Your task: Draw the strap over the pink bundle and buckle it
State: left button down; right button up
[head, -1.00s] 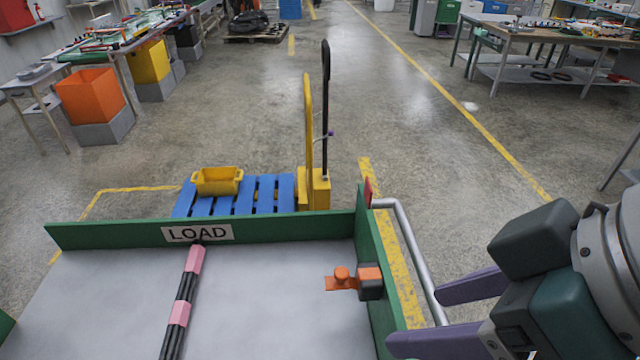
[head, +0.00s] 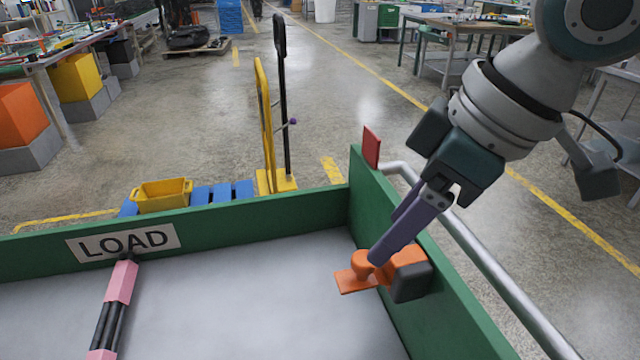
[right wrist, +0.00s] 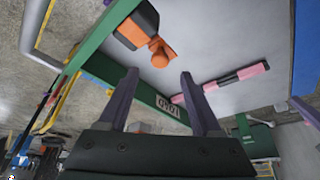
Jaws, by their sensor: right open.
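The pink bundle (head: 121,282), dark hoses with pink sleeves, lies on the cart's grey bed at the left, near the LOAD sign. It also shows in the right wrist view (right wrist: 252,71). An orange strap end (head: 352,283) with a round orange knob sticks out from an orange and black housing (head: 410,276) on the inside of the green right wall. My right gripper (head: 375,258) is open, its purple fingers pointing down at the knob. In the right wrist view the knob (right wrist: 161,56) sits just beyond and between the open fingertips. Contact is unclear.
The green cart walls (head: 250,228) bound the bed, with a grey rail (head: 500,285) outside the right wall and a red tab (head: 371,147) at the corner. The bed between bundle and strap is clear. A yellow bin (head: 162,194) on a blue pallet stands beyond.

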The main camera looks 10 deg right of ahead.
aim_at(357, 270)
jog(key=x, duration=0.5)
jog(key=shift+w+a+f+b, duration=0.1)
jog(key=shift+f+b, duration=0.2)
jog(key=shift+f, duration=0.1)
grip_shut()
dwell(1.0)
